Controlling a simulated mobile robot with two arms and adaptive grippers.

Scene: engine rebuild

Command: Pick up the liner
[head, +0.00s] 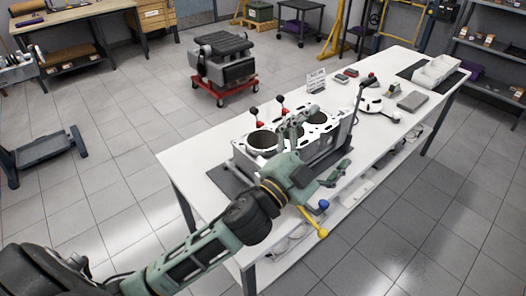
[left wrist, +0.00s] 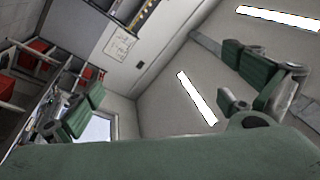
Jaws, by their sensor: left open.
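An engine block (head: 330,140) with large round bores in its top stands on the white bench. I cannot pick out a separate liner; whether one sits in a bore is too small to tell. My left gripper (head: 318,150) is open, with its fingers spread wide at the near side of the block, and part of the block is hidden behind it. In the left wrist view the spread fingers (left wrist: 170,95) have nothing between them, only wall and ceiling lights behind. My right gripper is not in view.
The white bench (head: 200,165) also bears a small sign (head: 316,80), a white rounded device (head: 380,103) and a white tray (head: 436,73) at its far end. A dark engine on a red dolly (head: 222,90) stands on the floor behind. Shelves line the right wall.

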